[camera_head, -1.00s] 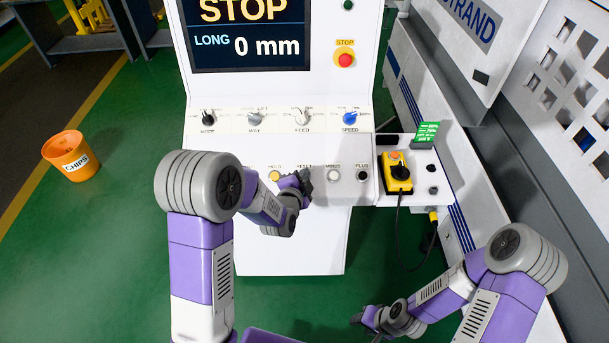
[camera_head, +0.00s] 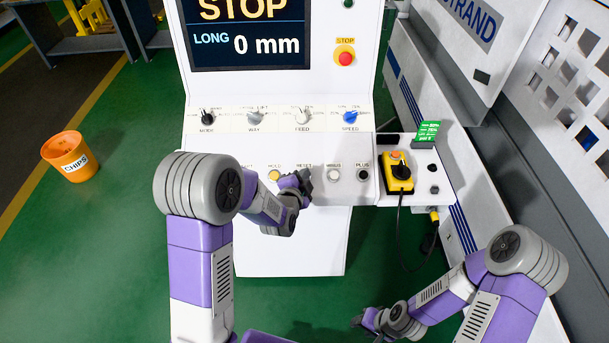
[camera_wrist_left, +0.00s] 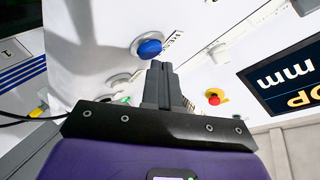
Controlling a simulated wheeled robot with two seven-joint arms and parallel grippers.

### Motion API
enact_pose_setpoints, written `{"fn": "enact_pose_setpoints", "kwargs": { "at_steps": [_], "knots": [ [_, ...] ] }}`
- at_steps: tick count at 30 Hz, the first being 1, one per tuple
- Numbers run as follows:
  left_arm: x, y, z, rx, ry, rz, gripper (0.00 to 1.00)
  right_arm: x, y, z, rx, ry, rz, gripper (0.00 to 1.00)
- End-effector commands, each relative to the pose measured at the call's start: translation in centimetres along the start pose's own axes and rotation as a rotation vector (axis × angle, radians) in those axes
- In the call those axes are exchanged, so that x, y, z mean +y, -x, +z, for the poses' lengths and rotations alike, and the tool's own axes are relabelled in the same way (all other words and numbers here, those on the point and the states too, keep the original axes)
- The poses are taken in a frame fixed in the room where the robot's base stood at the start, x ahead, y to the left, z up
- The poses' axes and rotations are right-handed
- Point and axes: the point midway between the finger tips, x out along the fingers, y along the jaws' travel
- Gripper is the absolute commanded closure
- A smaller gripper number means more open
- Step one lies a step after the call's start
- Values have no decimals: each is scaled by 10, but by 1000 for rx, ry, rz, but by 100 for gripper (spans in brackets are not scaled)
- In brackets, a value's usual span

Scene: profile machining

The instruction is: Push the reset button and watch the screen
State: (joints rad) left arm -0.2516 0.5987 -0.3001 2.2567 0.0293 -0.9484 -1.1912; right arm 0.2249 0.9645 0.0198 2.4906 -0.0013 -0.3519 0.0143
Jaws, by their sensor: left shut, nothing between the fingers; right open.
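The screen (camera_head: 250,28) at the top of the white console reads STOP and LONG 0 mm. The RESET label shows on the console's lower panel, but my left gripper (camera_head: 303,181) covers the button below it in the head view. In the left wrist view, a blue round button (camera_wrist_left: 149,46) sits beside a label that seems to read RESET. My left gripper's fingers (camera_wrist_left: 159,68) are shut and empty, with their tips close to this button; contact cannot be told. My right gripper (camera_head: 362,320) is open, low and away from the console.
The HOLD button (camera_head: 274,175), MINUS button (camera_head: 333,175) and PLUS button (camera_head: 363,175) sit in the same row. Knobs including blue SPEED (camera_head: 350,117) are above. A red stop button (camera_head: 345,58) is beside the screen. A yellow control box (camera_head: 398,178) stands right.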

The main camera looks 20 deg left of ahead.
Motion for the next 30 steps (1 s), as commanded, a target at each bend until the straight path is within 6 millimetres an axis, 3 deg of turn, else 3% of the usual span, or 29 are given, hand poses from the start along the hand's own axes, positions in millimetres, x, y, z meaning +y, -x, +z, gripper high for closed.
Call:
{"fn": "enact_pose_setpoints", "kwargs": {
  "at_steps": [30],
  "knots": [
    [3, -4, 3, 0, 0, 0, 100, 2, -7, 0, 0, 0, 0, 55]
  ]
}}
